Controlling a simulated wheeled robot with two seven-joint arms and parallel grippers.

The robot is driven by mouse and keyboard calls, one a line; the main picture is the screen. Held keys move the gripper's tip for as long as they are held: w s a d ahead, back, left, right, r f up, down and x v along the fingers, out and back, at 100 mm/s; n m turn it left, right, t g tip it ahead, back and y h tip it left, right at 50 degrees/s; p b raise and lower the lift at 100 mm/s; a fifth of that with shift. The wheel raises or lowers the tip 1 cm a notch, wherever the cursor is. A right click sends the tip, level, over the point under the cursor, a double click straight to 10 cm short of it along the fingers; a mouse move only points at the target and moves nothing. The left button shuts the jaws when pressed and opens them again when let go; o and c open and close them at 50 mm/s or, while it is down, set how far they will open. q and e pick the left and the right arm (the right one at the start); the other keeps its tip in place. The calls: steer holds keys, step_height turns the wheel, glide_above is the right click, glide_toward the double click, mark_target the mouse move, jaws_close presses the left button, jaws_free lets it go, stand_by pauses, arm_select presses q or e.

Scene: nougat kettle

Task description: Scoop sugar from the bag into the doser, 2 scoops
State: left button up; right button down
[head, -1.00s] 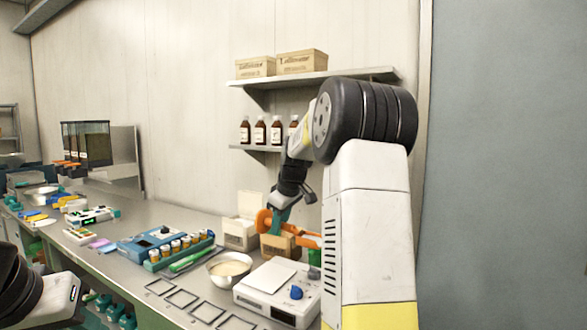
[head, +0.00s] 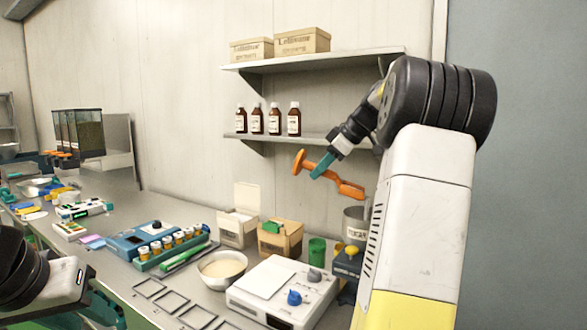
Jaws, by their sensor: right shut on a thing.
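My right gripper (head: 322,166) is shut on an orange scoop (head: 347,187). It holds the scoop tilted in the air in front of the wall, above the back of the bench and apart from everything below. Whether the scoop holds sugar cannot be seen. An open brown paper or card container (head: 280,242), perhaps the sugar bag, stands below with something green at its mouth. To its right, a grey labelled cup over a yellow and blue body (head: 346,262), seemingly the doser, is partly hidden by my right arm. My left gripper (head: 108,310) is low at the left, its fingers only partly visible.
A white scale (head: 268,279), a metal bowl (head: 222,285) of pale contents, an open white box (head: 237,230) and a green cup (head: 317,249) crowd the bench. Shelves with bottles (head: 257,119) and boxes (head: 302,42) are close behind my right arm.

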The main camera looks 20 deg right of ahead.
steer(key=s+d+r+m+t+y, duration=0.1)
steer(key=s+d+r+t+y, duration=0.5)
steer(key=d+y, duration=0.1)
steer(key=shift+d+r+t, duration=0.3)
steer(key=shift+r+t, duration=0.05)
steer(key=shift+t, duration=0.05)
stand_by(0.5)
step_height(320, 180, up, 5)
steer(key=n+g+h, duration=0.1)
steer(key=g+h, duration=0.8)
steer(key=shift+h, duration=0.3)
